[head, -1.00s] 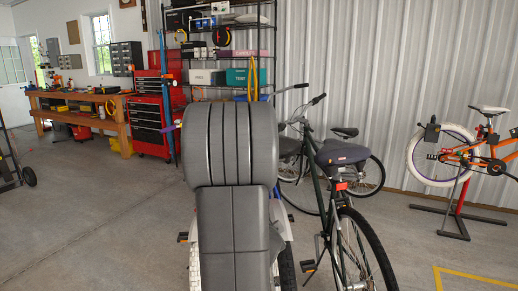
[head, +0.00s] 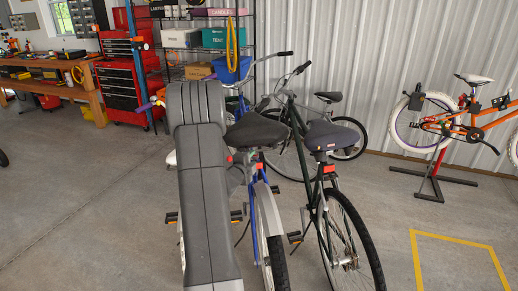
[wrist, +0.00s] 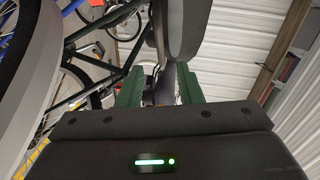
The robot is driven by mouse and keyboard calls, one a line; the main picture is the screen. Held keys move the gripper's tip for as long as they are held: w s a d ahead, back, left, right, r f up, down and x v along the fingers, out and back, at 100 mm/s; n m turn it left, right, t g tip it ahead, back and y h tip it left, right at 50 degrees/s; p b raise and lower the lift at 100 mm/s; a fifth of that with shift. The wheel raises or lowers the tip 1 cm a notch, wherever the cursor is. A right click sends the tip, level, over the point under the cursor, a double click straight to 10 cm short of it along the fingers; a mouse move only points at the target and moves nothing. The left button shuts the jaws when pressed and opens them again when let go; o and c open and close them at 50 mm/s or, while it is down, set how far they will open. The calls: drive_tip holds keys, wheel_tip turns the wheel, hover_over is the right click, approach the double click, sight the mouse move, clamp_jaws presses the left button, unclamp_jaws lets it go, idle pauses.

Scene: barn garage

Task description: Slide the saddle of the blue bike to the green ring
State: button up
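The blue bike (head: 256,226) stands just right of my arm in the head view, its frame partly covered by the arm. Its dark saddle (head: 254,130) shows beside the arm's far end. In the wrist view a dark saddle (wrist: 182,28) fills the top middle, with a grey post (wrist: 162,88) below it. The two green fingers of my gripper (wrist: 160,88) stand apart, one on each side of that post. Whether they touch it, I cannot tell. In the head view my gripper is hidden behind the arm. I see no green ring in either view.
A dark green bike (head: 312,190) stands close on the right, its saddle (head: 331,136) near the blue bike's. An orange bike (head: 470,125) is on a stand farther right. A yellow floor outline (head: 455,238) lies front right. Open floor is on the left.

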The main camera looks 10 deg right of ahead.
sight(259, 151)
drive_tip(key=p+x, duration=0.2)
drive_tip(key=x, duration=0.7)
drive_tip(key=shift+w+d+f, duration=0.1)
drive_tip(key=shift+w+d, duration=0.1)
drive_tip(key=shift+w, duration=0.1)
clamp_jaws()
